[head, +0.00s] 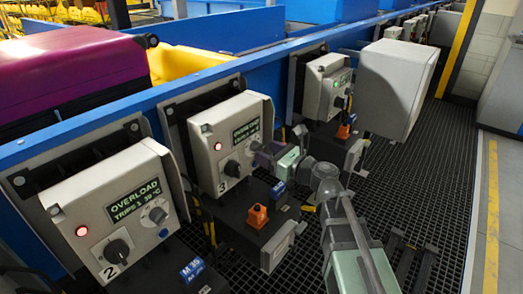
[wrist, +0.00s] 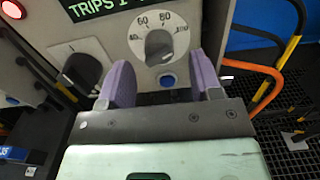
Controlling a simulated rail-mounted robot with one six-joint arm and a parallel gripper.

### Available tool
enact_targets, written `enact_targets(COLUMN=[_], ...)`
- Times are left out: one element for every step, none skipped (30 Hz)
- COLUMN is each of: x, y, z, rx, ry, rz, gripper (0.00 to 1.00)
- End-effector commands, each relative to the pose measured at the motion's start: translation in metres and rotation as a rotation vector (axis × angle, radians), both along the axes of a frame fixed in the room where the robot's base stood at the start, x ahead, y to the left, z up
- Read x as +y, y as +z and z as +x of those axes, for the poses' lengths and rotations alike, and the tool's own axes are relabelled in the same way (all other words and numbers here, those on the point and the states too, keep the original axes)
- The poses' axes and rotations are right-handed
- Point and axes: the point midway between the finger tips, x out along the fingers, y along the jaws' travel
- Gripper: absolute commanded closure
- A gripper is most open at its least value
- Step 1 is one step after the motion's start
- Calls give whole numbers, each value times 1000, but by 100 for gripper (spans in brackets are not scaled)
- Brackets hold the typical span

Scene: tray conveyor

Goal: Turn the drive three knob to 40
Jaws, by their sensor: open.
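The drive three box (head: 222,140) is a pale grey housing marked 3, with a lit red lamp and an OVERLOAD display. Its grey dial knob (wrist: 159,46) shows in the wrist view, with 60 and 80 printed above it and a larger number at its right. I cannot read its exact setting. My gripper (head: 265,156) is close to the box's right side in the head view. In the wrist view its purple fingers (wrist: 163,75) are apart, with the knob beyond and between them. They do not appear to grip it.
A black selector switch (head: 232,168) and a blue button (wrist: 167,81) are near the knob. The drive two box (head: 115,213) stands at front left, and another box with a green lamp (head: 327,87) stands behind. An orange connector (head: 257,216) is below. Grated floor (head: 430,180) is at right.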

Motion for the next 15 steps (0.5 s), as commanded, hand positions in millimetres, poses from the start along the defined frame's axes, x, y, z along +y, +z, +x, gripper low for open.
enact_targets(x=[8,12,15,17,19,21,21,22,22,22,22,22,21,21,21], y=[0,0,0,0,0,0,0,0,0,0,0,0,0,0,0], z=[7,10,13,14,15,16,16,16,16,16,16,16,16,16,16], rx=[0,0,-1,-1,-1,-1,-1,-1,-1,-1,-1,-1,-1,-1,-1], ry=[3,3,1,1,1,1,1,1,1,1,1,1,1,1,1], rz=[0,0,-1,-1,-1,-1,-1,-1,-1,-1,-1,-1,-1,-1,-1], gripper=[41,41,41,41,41,41,41,41,41,41,41,41,41,46,52])
